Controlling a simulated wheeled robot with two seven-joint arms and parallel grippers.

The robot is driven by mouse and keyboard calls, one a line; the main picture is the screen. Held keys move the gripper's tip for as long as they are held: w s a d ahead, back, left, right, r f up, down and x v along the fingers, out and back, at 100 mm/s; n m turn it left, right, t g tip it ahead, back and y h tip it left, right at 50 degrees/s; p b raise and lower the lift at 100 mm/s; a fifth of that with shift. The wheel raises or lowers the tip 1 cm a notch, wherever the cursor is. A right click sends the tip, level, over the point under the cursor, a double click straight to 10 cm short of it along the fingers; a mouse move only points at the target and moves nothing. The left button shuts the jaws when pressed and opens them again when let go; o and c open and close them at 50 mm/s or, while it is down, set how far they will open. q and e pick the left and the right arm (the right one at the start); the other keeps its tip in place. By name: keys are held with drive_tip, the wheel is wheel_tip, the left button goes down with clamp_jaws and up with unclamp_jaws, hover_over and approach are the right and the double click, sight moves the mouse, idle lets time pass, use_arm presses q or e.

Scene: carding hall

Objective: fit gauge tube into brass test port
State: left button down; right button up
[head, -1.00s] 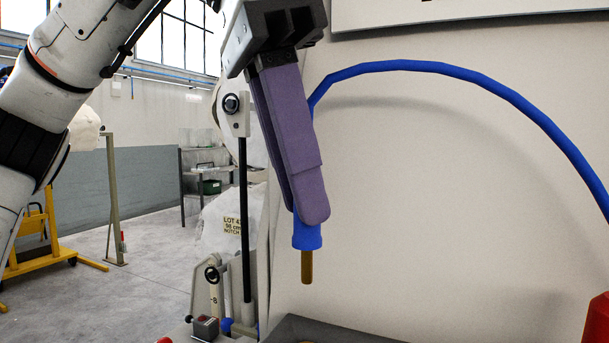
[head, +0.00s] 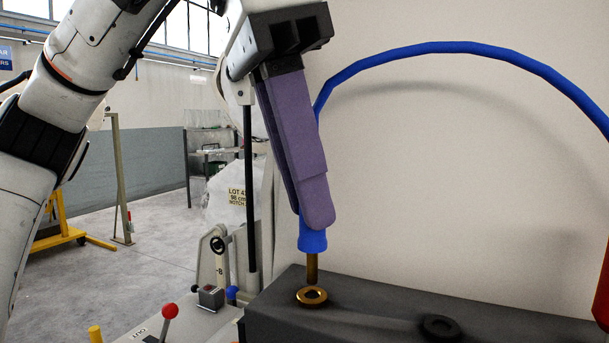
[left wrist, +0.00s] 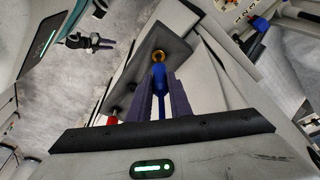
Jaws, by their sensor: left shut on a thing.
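My left gripper (head: 314,215), with purple fingers, is shut on the blue gauge tube (head: 313,240). The tube's brass tip (head: 312,267) points down, nearly upright. The brass test port (head: 312,296) is a ring with a dark hole on top of the dark grey block (head: 380,310). In the head view the tip's lower end meets the port's far rim; I cannot tell whether it touches. In the left wrist view the blue tube (left wrist: 160,78) lies between my left gripper's fingers (left wrist: 161,88), with brass (left wrist: 158,56) beyond.
A blue hose (head: 440,47) arcs from the tube to the right, near a red object (head: 602,300) at the edge. A dark ring (head: 440,327) sits on the block. A red-knobbed lever (head: 170,311) stands at lower left. A pale panel rises behind the block.

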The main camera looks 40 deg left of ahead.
sight(299, 219)
idle(0.7)
use_arm(q)
drive_tip(key=shift+p, duration=0.5)
idle(0.4)
drive_tip(key=shift+p, duration=0.4)
idle(0.4)
drive_tip(key=shift+p, duration=0.4)
drive_tip(key=shift+f+b, duration=1.35)
drive_tip(key=shift+f, duration=0.95)
